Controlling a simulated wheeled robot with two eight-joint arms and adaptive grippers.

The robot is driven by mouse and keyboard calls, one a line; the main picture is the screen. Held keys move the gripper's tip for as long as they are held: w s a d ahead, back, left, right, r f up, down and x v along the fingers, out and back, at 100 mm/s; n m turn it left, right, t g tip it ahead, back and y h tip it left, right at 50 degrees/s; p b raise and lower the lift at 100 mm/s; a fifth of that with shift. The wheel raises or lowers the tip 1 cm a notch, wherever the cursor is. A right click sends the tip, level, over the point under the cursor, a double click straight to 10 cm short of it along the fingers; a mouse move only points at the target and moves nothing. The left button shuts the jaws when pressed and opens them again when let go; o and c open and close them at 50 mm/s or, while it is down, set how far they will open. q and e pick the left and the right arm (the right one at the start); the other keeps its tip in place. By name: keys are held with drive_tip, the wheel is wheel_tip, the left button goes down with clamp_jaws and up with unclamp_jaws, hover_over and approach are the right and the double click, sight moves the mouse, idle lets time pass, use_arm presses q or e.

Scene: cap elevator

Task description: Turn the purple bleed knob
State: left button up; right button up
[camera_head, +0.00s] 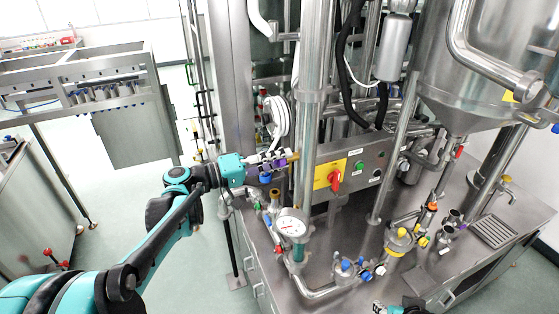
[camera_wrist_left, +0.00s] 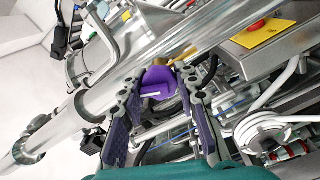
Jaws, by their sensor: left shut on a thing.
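The purple bleed knob (camera_wrist_left: 158,82) sits between the fingers of my left gripper (camera_wrist_left: 157,90) in the left wrist view, in front of a brass fitting (camera_wrist_left: 178,57). The fingers lie on both sides of it and are shut on it. In the head view my left gripper (camera_head: 284,161) reaches in from the left to the vertical steel pipe. There the fingers hide most of the knob, and only a bit of purple shows. The brass piece (camera_head: 296,161) shows just beyond the fingertips.
A control box (camera_head: 368,160) with a red switch on a yellow plate (camera_head: 334,179) is right of the gripper. A pressure gauge (camera_head: 291,226) stands below. A coiled white hose (camera_head: 279,117) hangs above. The tall steel pipe (camera_head: 311,100) is close by. Open floor lies left.

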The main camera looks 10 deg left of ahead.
use_arm(q)
drive_tip(key=shift+s+d+f+m, duration=0.1)
drive_tip(key=shift+f+m, duration=0.1)
drive_tip(key=shift+m, duration=0.1)
drive_tip(key=o, duration=1.1)
drive_tip(key=shift+r, duration=0.1)
drive_tip(key=shift+o, duration=0.2)
drive_tip(key=v, duration=1.2)
